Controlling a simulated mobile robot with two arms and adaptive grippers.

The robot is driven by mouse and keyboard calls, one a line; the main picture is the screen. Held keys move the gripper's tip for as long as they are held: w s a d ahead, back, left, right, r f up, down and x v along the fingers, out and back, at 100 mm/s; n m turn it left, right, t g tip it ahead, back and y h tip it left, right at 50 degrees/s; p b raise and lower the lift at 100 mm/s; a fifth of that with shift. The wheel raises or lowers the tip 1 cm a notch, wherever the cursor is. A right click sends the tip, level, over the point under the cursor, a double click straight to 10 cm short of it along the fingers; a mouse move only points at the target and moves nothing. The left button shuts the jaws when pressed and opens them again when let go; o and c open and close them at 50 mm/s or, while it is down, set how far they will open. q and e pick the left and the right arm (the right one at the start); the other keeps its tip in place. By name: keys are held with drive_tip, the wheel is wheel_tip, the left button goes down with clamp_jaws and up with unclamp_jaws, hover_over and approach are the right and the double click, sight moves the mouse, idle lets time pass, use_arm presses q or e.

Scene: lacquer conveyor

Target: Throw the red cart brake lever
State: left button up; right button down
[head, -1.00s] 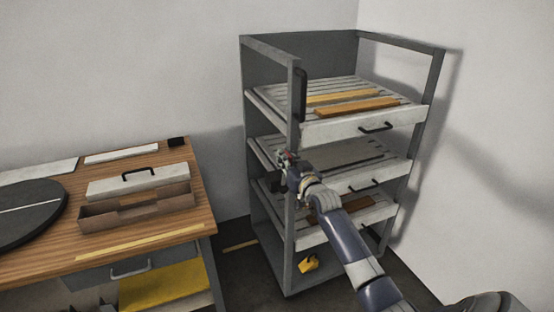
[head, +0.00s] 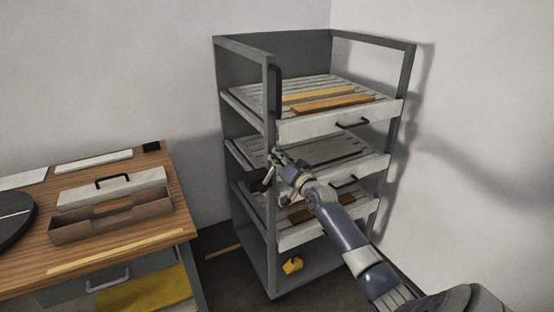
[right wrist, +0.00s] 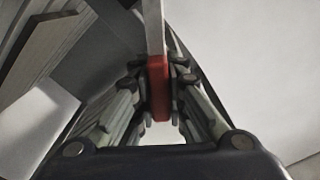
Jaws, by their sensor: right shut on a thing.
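The red brake lever (right wrist: 158,92) shows in the right wrist view as a red grip on a pale flat bar. It stands between the two fingers of my right gripper (right wrist: 160,95), which are shut on the red part. In the head view my right gripper (head: 277,160) is at the front left post of the grey cart (head: 271,215), about level with the middle shelf. The lever is small there and mostly hidden by the gripper. My left gripper is not in view.
The cart holds slatted trays with black handles; orange and yellow strips (head: 333,104) lie on the top tray (head: 300,128). A yellow block (head: 292,265) is at the cart's bottom. A wooden workbench (head: 150,228) with an open box (head: 125,215) stands at left.

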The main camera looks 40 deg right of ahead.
drive_tip(key=c, duration=1.6)
unclamp_jaws()
drive_tip(key=shift+d, duration=0.1)
drive_tip(key=shift+s+a+f, duration=0.1)
drive_tip(key=shift+s+a, duration=0.1)
drive_tip(key=shift+s, duration=0.3)
drive_tip(key=v, duration=1.1)
drive_tip(key=shift+d, duration=0.15)
